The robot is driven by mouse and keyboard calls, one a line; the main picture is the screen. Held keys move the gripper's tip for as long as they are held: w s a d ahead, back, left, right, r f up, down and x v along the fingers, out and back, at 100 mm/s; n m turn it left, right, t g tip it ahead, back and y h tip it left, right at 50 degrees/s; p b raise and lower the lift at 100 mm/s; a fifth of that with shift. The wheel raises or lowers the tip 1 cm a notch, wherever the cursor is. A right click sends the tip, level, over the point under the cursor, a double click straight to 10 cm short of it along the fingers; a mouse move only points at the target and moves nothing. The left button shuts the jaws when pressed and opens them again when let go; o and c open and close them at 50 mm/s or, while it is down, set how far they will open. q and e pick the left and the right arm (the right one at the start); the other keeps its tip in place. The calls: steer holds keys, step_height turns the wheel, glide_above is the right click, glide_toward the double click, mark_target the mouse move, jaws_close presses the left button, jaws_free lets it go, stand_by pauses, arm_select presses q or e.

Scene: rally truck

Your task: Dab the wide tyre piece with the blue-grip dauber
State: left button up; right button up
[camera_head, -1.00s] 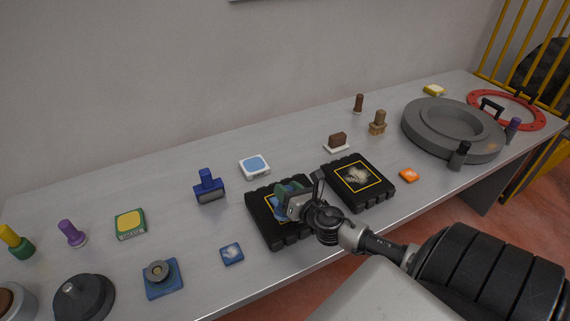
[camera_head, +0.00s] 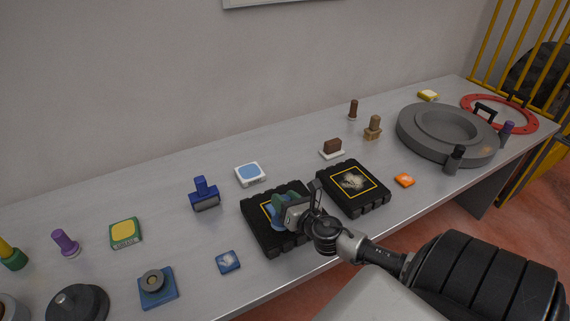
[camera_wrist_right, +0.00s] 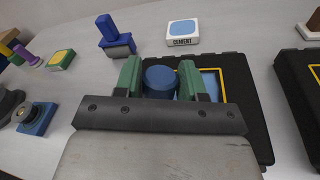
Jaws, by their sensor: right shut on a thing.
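Two black tyre pieces with yellow-edged squares lie on the bench: a left one (camera_head: 256,232) with a blue square and a right one (camera_head: 353,187) with a pale, rough patch. I cannot tell for sure which one is called wide. My right gripper (camera_head: 284,205) is over the left piece. In the right wrist view its green fingertips (camera_wrist_right: 162,80) are shut on the blue-grip dauber (camera_wrist_right: 161,80), whose round blue top shows between them. The dauber's lower end is hidden, so I cannot tell whether it touches the piece. My left gripper is not in view.
A blue-square cement tin (camera_head: 250,174) and a blue roller tool (camera_head: 203,193) stand behind and left.

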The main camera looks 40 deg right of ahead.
steer(key=shift+f+b, duration=0.4)
steer(key=shift+f, duration=0.15)
steer(key=shift+s+r, duration=0.1)
steer(key=shift+s+a, duration=0.15)
steer(key=shift+s, duration=0.2)
steer(key=shift+w, duration=0.1)
steer(key=shift+w+d, duration=0.25)
steer(key=shift+w, duration=0.6)
steer(key=shift+s, duration=0.15)
steer(key=shift+s+a, duration=0.25)
steer(key=shift+s, duration=0.55)
steer(key=shift+w, duration=0.1)
